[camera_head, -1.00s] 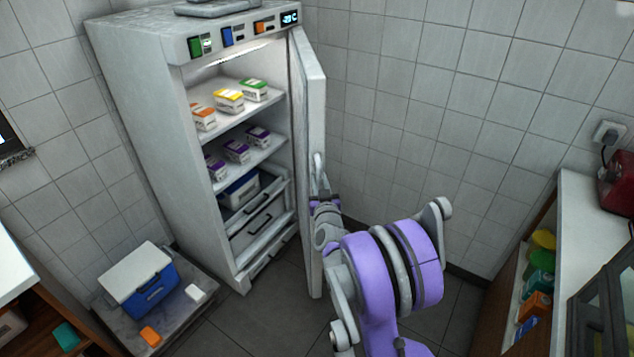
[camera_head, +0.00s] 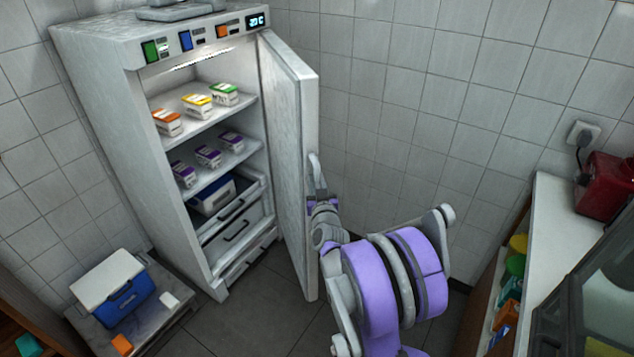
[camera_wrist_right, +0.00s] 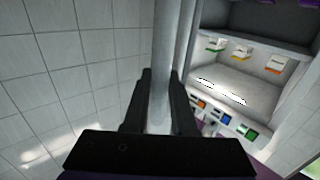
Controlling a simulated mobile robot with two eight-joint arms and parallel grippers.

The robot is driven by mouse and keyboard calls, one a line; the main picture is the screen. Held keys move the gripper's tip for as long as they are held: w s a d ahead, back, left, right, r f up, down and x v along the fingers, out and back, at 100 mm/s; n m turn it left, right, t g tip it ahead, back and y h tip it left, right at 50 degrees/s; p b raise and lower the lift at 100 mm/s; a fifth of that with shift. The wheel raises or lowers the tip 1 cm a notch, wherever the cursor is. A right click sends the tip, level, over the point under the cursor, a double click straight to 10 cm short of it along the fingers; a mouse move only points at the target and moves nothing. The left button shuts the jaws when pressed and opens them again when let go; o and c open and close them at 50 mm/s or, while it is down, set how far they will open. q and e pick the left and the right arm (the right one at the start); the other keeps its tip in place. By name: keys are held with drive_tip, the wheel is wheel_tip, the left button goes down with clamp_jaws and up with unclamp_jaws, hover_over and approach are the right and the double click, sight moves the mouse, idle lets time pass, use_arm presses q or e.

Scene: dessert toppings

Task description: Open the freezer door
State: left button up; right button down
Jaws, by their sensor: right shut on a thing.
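The freezer (camera_head: 130,120) stands against the tiled wall, its inside lit and in view. Its door (camera_head: 290,160) is hinged on the right and stands wide open, its inner face showing. My right gripper (camera_head: 318,192) is at the door's outer side and is shut on the door handle (camera_head: 315,172). In the right wrist view the handle (camera_wrist_right: 161,90) runs between the two dark fingers of the gripper (camera_wrist_right: 160,100). The fingertips are partly hidden by the handle and the camera's angle. My left gripper is in neither view.
Small boxes stand on the upper shelf (camera_head: 205,120) and the middle shelf (camera_head: 225,160). A blue and white cooler (camera_head: 125,300) sits on a low stand at lower left. A counter (camera_head: 555,220) with a red device (camera_head: 603,185) is at right. The floor before the freezer is clear.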

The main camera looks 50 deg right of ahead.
idle(0.4)
drive_tip(key=c, duration=1)
unclamp_jaws()
drive_tip(key=shift+s, duration=0.1)
drive_tip(key=b+v, duration=0.1)
drive_tip(key=v, duration=0.9)
drive_tip(key=shift+s+a, duration=0.2)
drive_tip(key=shift+a, duration=0.05)
drive_tip(key=shift+c, duration=0.2)
